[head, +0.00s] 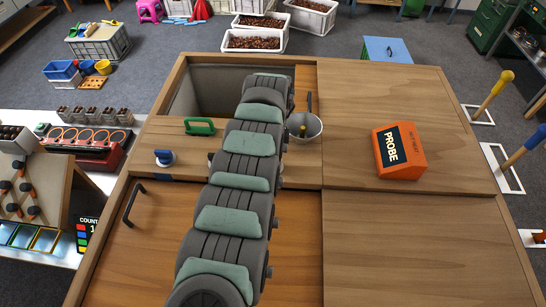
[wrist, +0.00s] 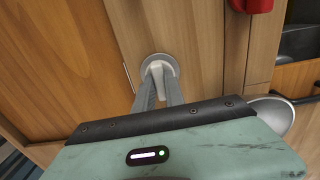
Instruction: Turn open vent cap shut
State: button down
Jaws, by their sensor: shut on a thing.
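The vent cap (wrist: 158,58) shows in the wrist view as a round grey disc with a raised pale grip, set in a wooden strip. My gripper (wrist: 158,84) is shut on the raised grip, with one finger on each side of it. The fingers hide part of the cap. In the head view my arm covers the gripper and most of the place where it works. I cannot tell from these views how far the cap is turned.
A red piece (wrist: 252,4) shows in the wrist view.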

jog(key=c, duration=1.4)
grip_release()
notch_tip(320, 180, up, 11)
jog(key=b, duration=0.1)
jog(key=shift+f, duration=0.1)
